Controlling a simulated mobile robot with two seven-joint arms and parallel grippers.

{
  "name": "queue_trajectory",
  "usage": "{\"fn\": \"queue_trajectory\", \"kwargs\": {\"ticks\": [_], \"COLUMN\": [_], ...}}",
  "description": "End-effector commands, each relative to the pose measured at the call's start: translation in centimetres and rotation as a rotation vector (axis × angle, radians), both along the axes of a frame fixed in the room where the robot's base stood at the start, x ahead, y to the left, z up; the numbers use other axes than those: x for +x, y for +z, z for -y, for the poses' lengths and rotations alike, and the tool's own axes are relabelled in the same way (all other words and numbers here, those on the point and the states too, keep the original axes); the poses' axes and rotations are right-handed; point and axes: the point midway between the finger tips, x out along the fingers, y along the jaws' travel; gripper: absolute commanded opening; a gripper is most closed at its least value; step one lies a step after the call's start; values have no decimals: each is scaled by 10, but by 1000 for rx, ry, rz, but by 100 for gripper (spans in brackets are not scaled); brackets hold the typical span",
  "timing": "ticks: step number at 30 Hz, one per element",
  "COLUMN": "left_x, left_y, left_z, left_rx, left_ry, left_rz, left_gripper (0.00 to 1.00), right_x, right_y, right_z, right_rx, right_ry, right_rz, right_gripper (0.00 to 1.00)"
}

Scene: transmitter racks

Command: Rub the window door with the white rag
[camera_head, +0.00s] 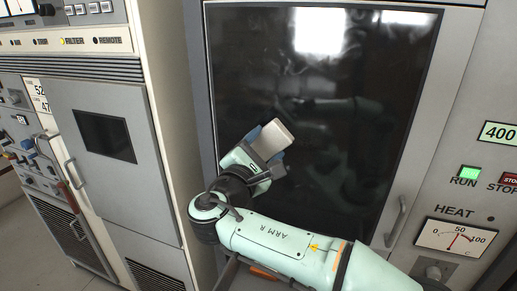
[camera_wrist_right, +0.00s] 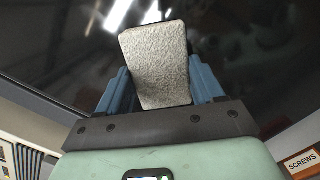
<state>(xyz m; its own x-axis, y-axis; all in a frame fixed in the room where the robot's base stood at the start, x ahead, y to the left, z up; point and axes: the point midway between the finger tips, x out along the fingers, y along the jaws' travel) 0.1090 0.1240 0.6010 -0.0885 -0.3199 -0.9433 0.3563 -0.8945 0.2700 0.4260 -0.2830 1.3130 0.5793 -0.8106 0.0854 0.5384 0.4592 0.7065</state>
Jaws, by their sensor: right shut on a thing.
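The window door (camera_head: 325,100) is a large dark glass panel in a grey frame, in the middle of the head view, with a handle at its lower right. Its glass (camera_wrist_right: 240,50) fills the top of the right wrist view. My right gripper (camera_head: 268,150) is in front of the glass, left of its middle. It is shut on the white rag (camera_head: 274,138), a pale, block-like pad that also shows between the blue fingers in the right wrist view (camera_wrist_right: 158,65). Whether the rag touches the glass I cannot tell. My left gripper is not in view.
A grey cabinet (camera_head: 115,150) with a small dark screen and handles stands at the left. At the right is a panel with a green RUN button (camera_head: 468,173) and a HEAT gauge (camera_head: 450,237). A SCREWS label (camera_wrist_right: 302,162) shows at lower right in the wrist view.

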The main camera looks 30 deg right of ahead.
Motion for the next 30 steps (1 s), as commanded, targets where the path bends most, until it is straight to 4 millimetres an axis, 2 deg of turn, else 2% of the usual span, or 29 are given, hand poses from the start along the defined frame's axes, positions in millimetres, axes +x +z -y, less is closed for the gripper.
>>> {"fn": "queue_trajectory", "kwargs": {"ticks": [6, 14, 30], "left_x": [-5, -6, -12], "left_y": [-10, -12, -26], "left_z": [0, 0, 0], "left_rx": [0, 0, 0], "left_ry": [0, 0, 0], "left_rz": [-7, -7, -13], "left_gripper": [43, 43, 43], "right_x": [-15, -20, -46], "right_y": [-2, -1, -1], "right_z": [12, 16, 43], "right_rx": [1, 1, 1], "right_ry": [-1, -1, -3], "right_rz": [1, 1, 1], "right_gripper": [43, 43, 43]}}
